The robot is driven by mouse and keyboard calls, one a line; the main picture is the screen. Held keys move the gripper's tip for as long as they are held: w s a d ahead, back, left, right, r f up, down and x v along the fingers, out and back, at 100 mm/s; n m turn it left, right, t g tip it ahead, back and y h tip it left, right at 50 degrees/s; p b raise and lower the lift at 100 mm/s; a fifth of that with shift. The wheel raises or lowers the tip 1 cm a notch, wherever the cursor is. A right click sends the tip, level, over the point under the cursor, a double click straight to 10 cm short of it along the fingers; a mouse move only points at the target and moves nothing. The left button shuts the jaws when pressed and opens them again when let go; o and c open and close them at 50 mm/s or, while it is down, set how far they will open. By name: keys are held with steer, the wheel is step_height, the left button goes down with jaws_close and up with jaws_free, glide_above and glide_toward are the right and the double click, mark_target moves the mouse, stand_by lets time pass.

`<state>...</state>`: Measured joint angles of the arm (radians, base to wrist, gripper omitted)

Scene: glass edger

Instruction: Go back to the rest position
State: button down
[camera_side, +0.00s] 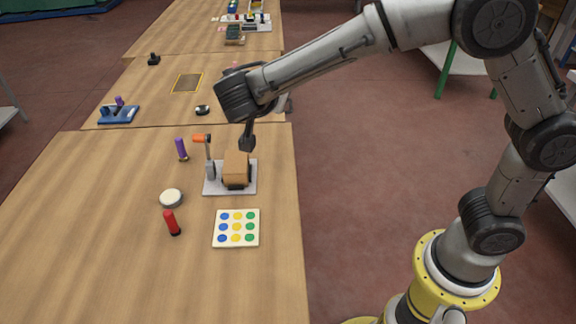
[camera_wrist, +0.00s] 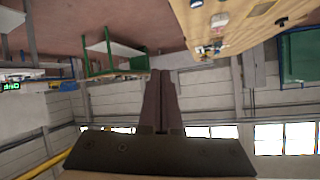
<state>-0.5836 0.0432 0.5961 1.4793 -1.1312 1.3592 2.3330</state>
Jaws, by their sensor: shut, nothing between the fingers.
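My gripper (camera_side: 247,143) hangs over the table, just above and slightly right of a small machine with an orange-brown block body (camera_side: 236,166) on a light base plate (camera_side: 213,187). I cannot tell from the side view whether its tip touches the machine. In the wrist view the two dark fingers (camera_wrist: 159,100) lie together with nothing between them. The wrist camera looks out across the room rather than down at the machine. The machine has an orange-tipped lever (camera_side: 201,138) on its left side.
A purple-handled tool (camera_side: 181,149), a round white-topped disc (camera_side: 171,197), a red-handled tool (camera_side: 172,222) and a white board with coloured dots (camera_side: 236,241) lie around the machine. A blue rack (camera_side: 119,115) stands farther back left. The table's front left is clear.

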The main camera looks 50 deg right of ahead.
steer(key=s+d+r+g+y, duration=0.1)
steer(key=s+d+r+y, duration=0.15)
steer(key=s+d, duration=0.45)
steer(key=s+d+r+g+y, duration=0.1)
steer(key=s+d+r+g, duration=0.15)
steer(key=s+d, duration=0.5)
steer(key=s+a+f+n+t+y, duration=0.1)
steer(key=s+a+f+n+y, duration=0.2)
steer(key=s+n, duration=0.3)
steer(key=s+a+f+n+t+y, duration=0.1)
steer(key=s+a+f+n+y, duration=0.2)
steer(key=s+a+n, duration=0.3)
steer(key=s+n+y, duration=0.1)
steer(key=n, duration=0.1)
steer(key=shift+f+n+t, duration=0.25)
steer(key=shift+n+t, duration=0.05)
steer(key=shift+t, duration=0.05)
